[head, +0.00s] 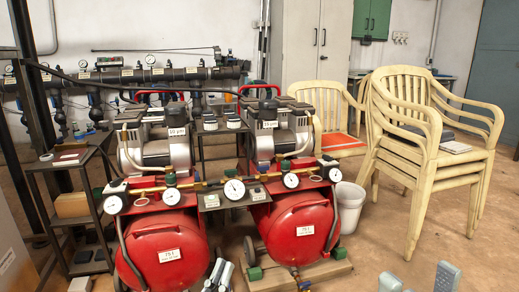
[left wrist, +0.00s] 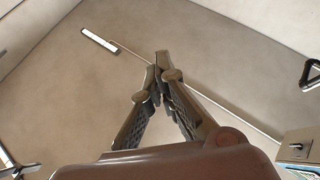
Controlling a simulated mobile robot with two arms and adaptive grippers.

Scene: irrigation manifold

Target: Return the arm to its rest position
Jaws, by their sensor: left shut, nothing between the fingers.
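My left gripper (head: 218,276) shows at the bottom edge of the head view, left of centre, in front of the red compressors. Only a small part of it is in the picture there. In the left wrist view my left gripper (left wrist: 162,62) is shut, its two dark fingers meeting at the tips with nothing between them. Behind the fingers is a plain pale ceiling, so the gripper points upward. Pale grey parts at the bottom right of the head view may belong to my right arm; its fingers cannot be made out.
Two red compressors (head: 304,228) with gauges stand close in front. A dark shelf rack (head: 85,222) is at left, a pipe manifold (head: 150,75) along the back wall. Stacked cream chairs (head: 428,150) and a white bucket (head: 348,208) are at right.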

